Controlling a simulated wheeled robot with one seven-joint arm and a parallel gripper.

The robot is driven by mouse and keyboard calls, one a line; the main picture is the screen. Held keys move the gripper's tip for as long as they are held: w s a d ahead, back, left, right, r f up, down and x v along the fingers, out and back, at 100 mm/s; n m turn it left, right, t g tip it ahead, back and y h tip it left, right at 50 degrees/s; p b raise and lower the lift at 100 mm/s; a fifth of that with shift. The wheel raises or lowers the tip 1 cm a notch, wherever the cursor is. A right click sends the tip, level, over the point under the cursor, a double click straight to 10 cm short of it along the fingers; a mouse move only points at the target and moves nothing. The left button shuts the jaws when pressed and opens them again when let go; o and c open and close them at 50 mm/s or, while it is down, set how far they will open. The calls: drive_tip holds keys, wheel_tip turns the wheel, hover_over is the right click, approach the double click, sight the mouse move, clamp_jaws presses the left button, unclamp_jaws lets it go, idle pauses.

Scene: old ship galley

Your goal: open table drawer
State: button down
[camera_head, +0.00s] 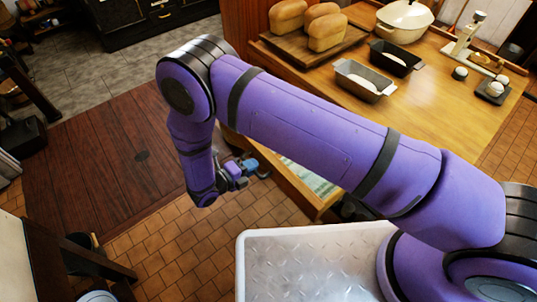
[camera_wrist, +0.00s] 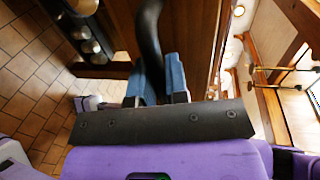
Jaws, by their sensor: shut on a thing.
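The table (camera_head: 400,90) stands at the upper right in the head view. Its drawer (camera_head: 291,190) is part-way out below the tabletop, with a pale green and white lining or cloth showing inside; my arm hides much of it. My gripper (camera_head: 250,167) is at the drawer's front. In the wrist view, the blue fingers of my gripper (camera_wrist: 162,88) are shut on a dark curved handle (camera_wrist: 148,30) in front of the brown wooden drawer front (camera_wrist: 193,42). The exact contact is partly hidden by the fingers.
On the tabletop are bread loaves on a board (camera_head: 300,48), a baking tin with dough (camera_head: 363,80), a dark tin (camera_head: 395,57), a white pot (camera_head: 404,20) and a scale (camera_head: 468,38). Tiled floor (camera_head: 225,235) lies free in front of the drawer. A dark wooden frame (camera_head: 70,240) stands at lower left.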

drive_tip(key=f+v, duration=0.1)
drive_tip(key=v, duration=0.5)
drive_tip(key=shift+s+a+f, duration=0.15)
drive_tip(key=shift+s+a, duration=0.05)
drive_tip(key=shift+a, duration=0.1)
drive_tip(key=c, duration=1.1)
unclamp_jaws()
drive_tip(key=shift+c, duration=0.2)
drive_tip(key=v, duration=1)
drive_tip(key=shift+s+a, duration=0.25)
drive_tip(key=shift+a, duration=0.05)
